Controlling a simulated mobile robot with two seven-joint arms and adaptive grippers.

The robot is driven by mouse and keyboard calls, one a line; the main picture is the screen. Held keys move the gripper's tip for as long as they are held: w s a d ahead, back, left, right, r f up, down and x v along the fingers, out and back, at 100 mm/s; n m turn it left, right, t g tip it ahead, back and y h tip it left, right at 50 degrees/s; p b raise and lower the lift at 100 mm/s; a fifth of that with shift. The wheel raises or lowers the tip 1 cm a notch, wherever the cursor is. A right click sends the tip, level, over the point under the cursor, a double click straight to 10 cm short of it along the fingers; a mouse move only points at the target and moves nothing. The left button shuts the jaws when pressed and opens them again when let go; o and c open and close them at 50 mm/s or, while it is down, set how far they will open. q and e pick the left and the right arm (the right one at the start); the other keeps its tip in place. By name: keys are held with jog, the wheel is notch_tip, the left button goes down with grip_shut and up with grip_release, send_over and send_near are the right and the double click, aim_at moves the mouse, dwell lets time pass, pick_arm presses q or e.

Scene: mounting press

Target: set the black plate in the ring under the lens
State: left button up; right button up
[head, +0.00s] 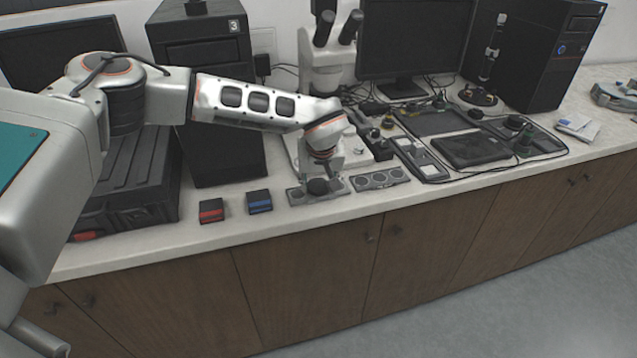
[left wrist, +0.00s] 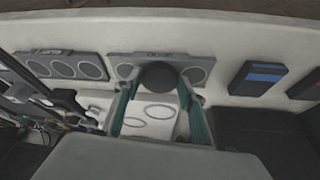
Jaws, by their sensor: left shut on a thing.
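The black plate (head: 318,186) is a small dark disc at the front of the counter, over the slotted grey holder (head: 297,197). My left gripper (head: 320,180) is shut on it, pointing down. In the left wrist view the black plate (left wrist: 158,74) sits between the teal fingers (left wrist: 158,92) and covers the holder's middle. I cannot tell whether it touches the holder. The white microscope (head: 331,72) with black eyepieces stands behind; my arm hides its lens area. Its pale base (left wrist: 150,122) with oval marks seems to show between the fingers; I cannot make out the ring surely. My right gripper is not in view.
A second holder with round recesses (head: 380,179) lies just right. A red-topped box (head: 212,210) and a blue-topped box (head: 259,202) stand to the left. A dark computer tower (head: 215,140) stands behind them. Cables and small equipment crowd the right side.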

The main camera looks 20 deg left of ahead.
pick_arm(q)
jog(key=shift+f, duration=0.2)
jog(key=o, duration=1.1)
jog(key=shift+r, duration=0.1)
